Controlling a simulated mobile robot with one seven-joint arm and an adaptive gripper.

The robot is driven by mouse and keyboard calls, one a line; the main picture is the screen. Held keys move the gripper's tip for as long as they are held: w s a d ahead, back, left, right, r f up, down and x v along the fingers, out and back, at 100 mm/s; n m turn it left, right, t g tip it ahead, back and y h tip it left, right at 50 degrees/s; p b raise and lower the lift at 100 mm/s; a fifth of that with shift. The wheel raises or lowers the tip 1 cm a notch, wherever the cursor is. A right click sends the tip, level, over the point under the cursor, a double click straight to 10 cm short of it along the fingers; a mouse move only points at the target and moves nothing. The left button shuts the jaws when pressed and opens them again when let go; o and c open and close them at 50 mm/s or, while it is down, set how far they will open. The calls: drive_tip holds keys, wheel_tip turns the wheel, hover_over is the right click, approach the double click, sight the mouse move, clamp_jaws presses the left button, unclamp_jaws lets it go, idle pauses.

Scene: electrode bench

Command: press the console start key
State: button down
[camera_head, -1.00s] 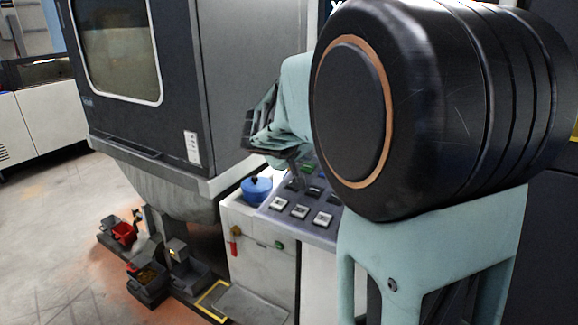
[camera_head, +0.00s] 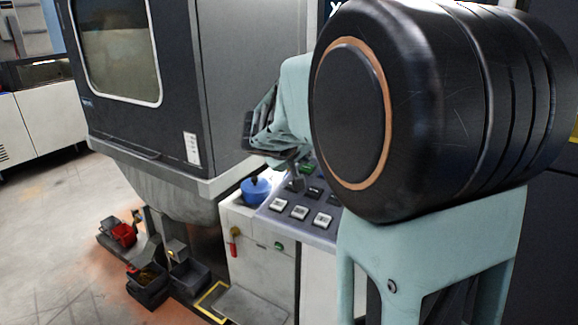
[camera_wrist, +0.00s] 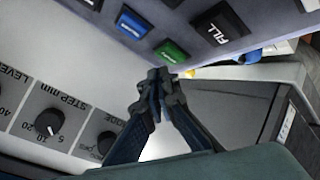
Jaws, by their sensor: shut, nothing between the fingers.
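The console (camera_head: 265,212) has a sloping panel of keys, partly hidden behind my arm in the head view. In the wrist view a green key (camera_wrist: 172,52) sits near the panel's edge, between a blue key (camera_wrist: 133,22) and a black key marked FILL (camera_wrist: 220,28). The green key's lettering is too blurred to read, so I cannot confirm which is the start key. My gripper (camera_wrist: 156,82) is shut and empty, its fingertips just below the green key in the picture; contact cannot be told. In the head view my gripper (camera_head: 250,132) is above and left of the panel.
A panel with knobs (camera_wrist: 48,123) lies left of the fingers in the wrist view. A blue lidded pot (camera_head: 256,189) stands beside the keys. A large dark machine (camera_head: 240,85) rises behind. Red and dark bins (camera_head: 124,234) lie on the floor at left.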

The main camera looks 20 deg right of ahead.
drive_tip(key=shift+f, duration=0.2)
drive_tip(key=shift+d+f+b, duration=0.1)
drive_tip(key=shift+f+b, duration=0.2)
drive_tip(key=shift+b, duration=0.5)
drive_tip(key=shift+w+f+b, duration=0.1)
drive_tip(key=shift+f+b, duration=0.25)
drive_tip(key=shift+b, duration=0.2)
drive_tip(key=shift+r, duration=0.1)
idle(0.6)
drive_tip(key=shift+r+p, duration=0.3)
drive_tip(key=shift+r, duration=0.4)
drive_tip(key=shift+r, duration=0.1)
drive_tip(key=r+p, duration=0.1)
drive_tip(key=r, duration=0.2)
drive_tip(key=a+r+p, duration=0.1)
drive_tip(key=shift+s+r+p, duration=0.35)
drive_tip(key=shift+s, duration=0.05)
